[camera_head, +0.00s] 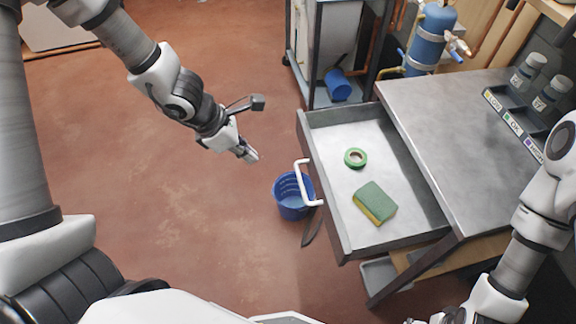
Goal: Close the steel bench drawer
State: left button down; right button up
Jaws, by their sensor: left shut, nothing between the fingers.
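The steel bench drawer (397,184) is pulled out to the left from under the steel bench top (450,120). Its white bar handle (302,183) is on the drawer's left front face. A green tape roll (356,158) and a green and yellow sponge (375,202) lie inside the drawer. My left gripper (250,155) is shut and empty, in the air to the left of the handle and apart from it. My right arm shows at the right edge, over the bench side; its gripper is out of sight.
A blue bucket (291,204) stands on the floor below the handle. A metal rack (330,50) with a blue cylinder (338,85) is behind the drawer. Small jars (533,65) stand in a labelled holder on the bench. The red floor at left is clear.

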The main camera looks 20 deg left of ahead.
pick_arm(q)
jog(key=w+d+f+b, duration=0.2)
jog(key=w+d+f, duration=0.2)
jog(key=d+f, duration=0.3)
jog(key=shift+w+f, duration=0.3)
jog(key=shift+f, duration=0.35)
